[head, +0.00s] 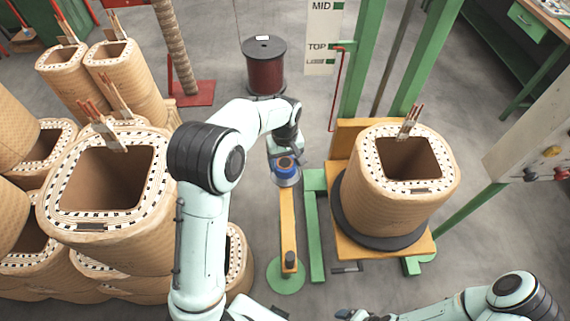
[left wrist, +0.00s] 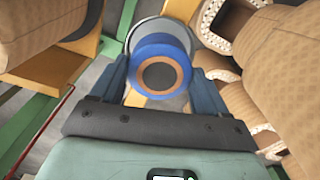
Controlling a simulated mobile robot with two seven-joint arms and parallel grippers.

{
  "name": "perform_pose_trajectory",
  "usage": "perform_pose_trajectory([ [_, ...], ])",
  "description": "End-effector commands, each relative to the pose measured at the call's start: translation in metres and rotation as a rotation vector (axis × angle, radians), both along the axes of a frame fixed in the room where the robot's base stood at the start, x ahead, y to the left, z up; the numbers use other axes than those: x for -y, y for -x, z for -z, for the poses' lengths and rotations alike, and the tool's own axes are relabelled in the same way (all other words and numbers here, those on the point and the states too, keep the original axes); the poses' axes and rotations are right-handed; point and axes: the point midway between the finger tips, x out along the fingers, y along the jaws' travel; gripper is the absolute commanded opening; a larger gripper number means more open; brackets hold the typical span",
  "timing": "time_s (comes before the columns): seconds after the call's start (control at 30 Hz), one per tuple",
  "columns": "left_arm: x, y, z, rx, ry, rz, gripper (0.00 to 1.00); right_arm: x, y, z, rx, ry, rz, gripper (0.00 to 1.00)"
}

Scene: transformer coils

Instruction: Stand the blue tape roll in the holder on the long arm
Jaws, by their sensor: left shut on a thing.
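The blue tape roll (head: 285,164) has a brown core and shows near the middle of the head view. In the left wrist view the tape roll (left wrist: 160,52) sits between the two fingers of my left gripper (left wrist: 161,88), which is shut on it. A round grey holder (head: 287,180) with a pale rim shows just beyond the roll, on the far end of the yellow long arm (head: 288,219). I cannot tell whether roll and holder touch. The tip of my right arm (head: 362,315) is at the bottom edge; its fingers are not clear.
A coil (head: 400,190) stands on a black disc and yellow frame at the right. Several coils (head: 105,190) crowd the left. A dark red wire spool (head: 264,66) stands behind. Green posts (head: 362,55) rise behind the right coil.

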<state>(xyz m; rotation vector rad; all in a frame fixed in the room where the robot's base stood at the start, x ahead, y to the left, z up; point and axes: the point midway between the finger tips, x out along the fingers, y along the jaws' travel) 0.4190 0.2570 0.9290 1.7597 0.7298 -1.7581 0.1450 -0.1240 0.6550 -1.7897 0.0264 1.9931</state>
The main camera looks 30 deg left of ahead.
Motion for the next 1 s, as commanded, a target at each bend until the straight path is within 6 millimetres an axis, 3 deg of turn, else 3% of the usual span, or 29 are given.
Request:
perform_pose_trajectory([
  [0.13,0.000,0.001,0.019,-0.001,0.000,0.001,0.41,0.000,0.002,0.002,-0.002,0.000,0.000,0.86],
  [0.53,0.000,0.000,0.024,-0.001,0.001,0.001,0.41,0.000,0.003,0.004,-0.003,0.000,0.000,0.86],
  [0.57,0.000,0.001,0.024,-0.001,0.000,0.001,0.78,0.000,0.004,0.004,-0.004,0.000,0.000,0.86],
  [0.63,0.000,0.000,0.023,-0.001,0.001,0.001,1.00,0.000,0.003,0.004,-0.003,0.000,0.000,0.86],
  [0.87,0.000,0.000,0.022,-0.001,0.001,0.001,1.00,0.000,0.003,0.003,-0.003,0.000,0.000,0.86],
  [1.0,0.000,-0.001,0.010,0.004,0.001,0.001,1.00,0.000,0.001,0.001,-0.001,0.000,0.000,0.86],
])
